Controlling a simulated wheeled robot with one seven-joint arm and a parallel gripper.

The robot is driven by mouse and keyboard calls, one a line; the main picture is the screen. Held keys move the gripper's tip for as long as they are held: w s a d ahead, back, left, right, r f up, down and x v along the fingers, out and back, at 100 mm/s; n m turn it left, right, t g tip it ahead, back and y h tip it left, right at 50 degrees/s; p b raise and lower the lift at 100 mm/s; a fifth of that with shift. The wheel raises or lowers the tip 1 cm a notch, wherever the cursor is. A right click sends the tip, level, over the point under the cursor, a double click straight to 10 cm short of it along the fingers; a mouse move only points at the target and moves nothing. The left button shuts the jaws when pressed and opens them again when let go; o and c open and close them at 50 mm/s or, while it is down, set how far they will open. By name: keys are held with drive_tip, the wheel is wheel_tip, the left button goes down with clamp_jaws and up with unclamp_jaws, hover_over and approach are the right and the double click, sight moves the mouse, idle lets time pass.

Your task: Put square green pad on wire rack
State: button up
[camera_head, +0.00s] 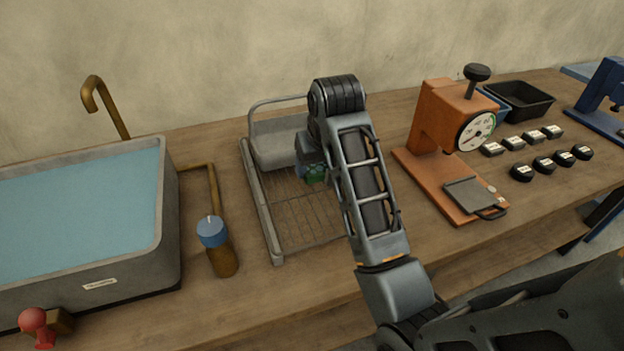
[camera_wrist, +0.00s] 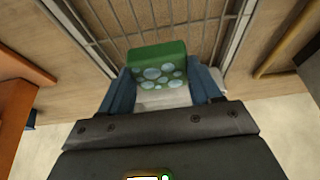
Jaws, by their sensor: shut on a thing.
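The green pad (camera_wrist: 158,60) shows in the wrist view, with pale round spots on the face turned to the camera. My gripper (camera_wrist: 160,88) is shut on it, one blue finger at each side. In the head view the pad (camera_head: 313,175) is partly hidden by my arm. It is over the wire rack (camera_head: 290,222), near the rack's back part. The rack's bars also show behind the pad in the wrist view (camera_wrist: 109,20). I cannot tell whether the pad touches the bars.
An orange press with a dial (camera_head: 440,115) stands to the right. Several small labelled blocks and knobs and a black bin (camera_head: 520,97) lie farther right.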

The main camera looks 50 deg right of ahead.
sight(312, 191)
drive_tip(key=shift+w+a+f, duration=0.1)
drive_tip(key=shift+w+f, duration=0.3)
drive_tip(key=shift+w, duration=0.1)
drive_tip(key=shift+f, duration=1.9)
drive_tip(key=shift+f, duration=0.1)
drive_tip(key=o, duration=1.1)
